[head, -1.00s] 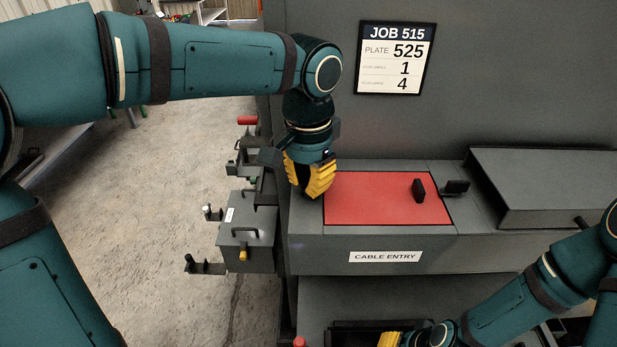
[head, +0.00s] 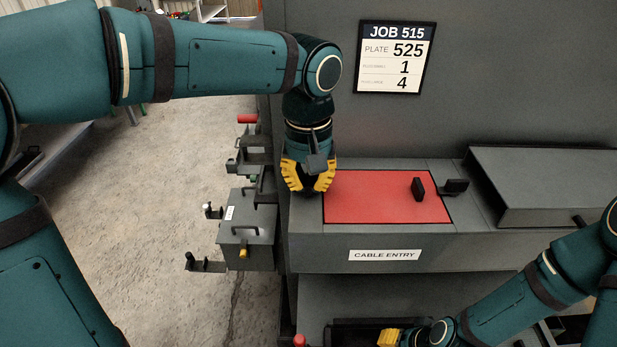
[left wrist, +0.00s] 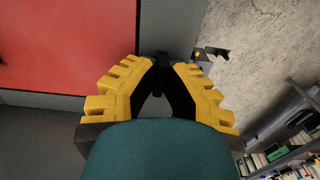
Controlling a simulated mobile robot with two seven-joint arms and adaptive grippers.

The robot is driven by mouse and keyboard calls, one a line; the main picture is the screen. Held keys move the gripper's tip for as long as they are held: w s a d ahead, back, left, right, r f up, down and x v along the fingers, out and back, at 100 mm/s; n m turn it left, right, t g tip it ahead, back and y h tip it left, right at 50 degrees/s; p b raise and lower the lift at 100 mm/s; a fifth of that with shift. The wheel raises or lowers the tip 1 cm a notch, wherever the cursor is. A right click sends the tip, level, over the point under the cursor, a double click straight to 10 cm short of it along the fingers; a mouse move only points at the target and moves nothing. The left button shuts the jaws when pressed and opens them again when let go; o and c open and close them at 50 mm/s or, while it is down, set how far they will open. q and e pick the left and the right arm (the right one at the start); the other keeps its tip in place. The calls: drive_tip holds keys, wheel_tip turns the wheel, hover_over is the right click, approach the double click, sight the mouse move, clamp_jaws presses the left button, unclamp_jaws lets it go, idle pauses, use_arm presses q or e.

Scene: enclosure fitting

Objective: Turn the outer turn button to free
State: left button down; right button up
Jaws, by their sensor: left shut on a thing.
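My left gripper (head: 307,190) points down at the left edge of the red plate (head: 375,198). In the left wrist view its yellow fingers (left wrist: 160,85) are shut on a small dark piece (left wrist: 160,62), taken as the outer turn button, on the grey surface beside the red plate (left wrist: 70,40). The fingers hide most of that button, so its exact angle cannot be told. Another black turn button (head: 456,187) stands at the plate's right edge. A black grip (head: 418,189) stands upright on the plate. My right gripper (head: 388,338) shows only partly at the bottom.
A grey box with handles (head: 246,240) and several brackets hang left of the bench. A raised grey cover (head: 550,185) stands to the right. The CABLE ENTRY label (head: 385,255) is on the front face. A job card (head: 395,58) hangs on the panel behind.

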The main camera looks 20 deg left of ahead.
sight(308, 179)
use_arm(q)
drive_tip(key=shift+f+n, duration=0.1)
drive_tip(key=shift+n, duration=0.2)
drive_tip(key=c, duration=1.1)
unclamp_jaws()
drive_tip(key=shift+o, duration=0.2)
wheel_tip(308, 179, up, 12)
